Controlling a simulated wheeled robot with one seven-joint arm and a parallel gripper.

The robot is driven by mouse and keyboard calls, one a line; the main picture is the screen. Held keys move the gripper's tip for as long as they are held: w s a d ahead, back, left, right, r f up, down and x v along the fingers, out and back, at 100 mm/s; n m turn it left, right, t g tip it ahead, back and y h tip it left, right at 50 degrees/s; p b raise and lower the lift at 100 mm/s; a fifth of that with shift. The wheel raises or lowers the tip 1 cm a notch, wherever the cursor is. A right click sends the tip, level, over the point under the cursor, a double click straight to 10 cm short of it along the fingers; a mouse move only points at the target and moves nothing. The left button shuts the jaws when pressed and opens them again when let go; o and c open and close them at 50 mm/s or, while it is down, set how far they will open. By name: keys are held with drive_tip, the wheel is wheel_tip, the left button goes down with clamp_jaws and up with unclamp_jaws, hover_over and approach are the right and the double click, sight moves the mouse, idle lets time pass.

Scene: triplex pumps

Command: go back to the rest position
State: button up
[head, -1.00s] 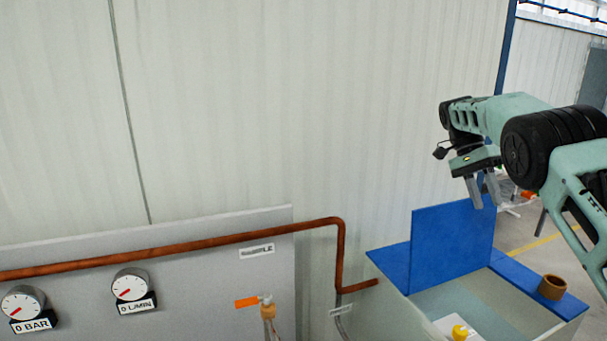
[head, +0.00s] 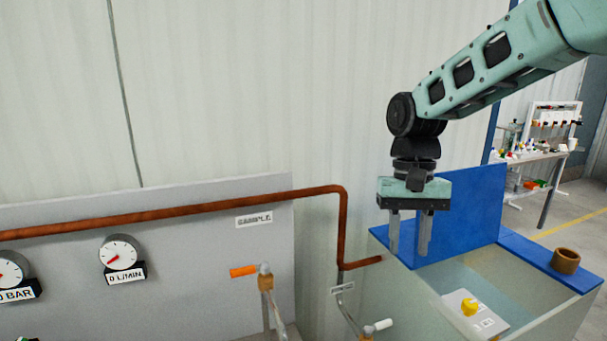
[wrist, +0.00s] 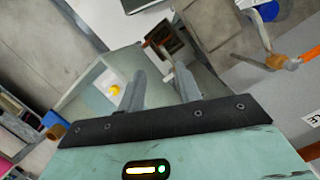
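My gripper (head: 409,245) hangs pointing down in front of the blue upright panel, above the near left part of the tank. It also shows in the wrist view (wrist: 161,90). Its two fingers are apart with nothing between them. My arm reaches in from the upper right of the head view.
A tank with a blue rim (head: 530,258) and blue panel (head: 478,205) stands below. A brown tape roll (head: 565,260) sits on the rim. A yellow knob (head: 470,306) is on a white plate. A copper pipe (head: 170,215), gauge (head: 119,253) and orange-handled valve (head: 244,271) are left.

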drive_tip(key=s+a+f+n+t+b, duration=0.1)
drive_tip(key=s+f+n, duration=0.3)
drive_tip(key=s, duration=0.8)
drive_tip(key=s+a+f+n+t+b, duration=0.1)
drive_tip(key=s+f+n+b, duration=0.3)
drive_tip(key=s+f, duration=0.4)
drive_tip(key=s+a+n, duration=0.1)
drive_tip(key=s, duration=0.3)
drive_tip(key=shift+a+t+y+b, duration=0.3)
drive_tip(key=shift+a, duration=0.05)
drive_tip(key=shift+f, duration=0.1)
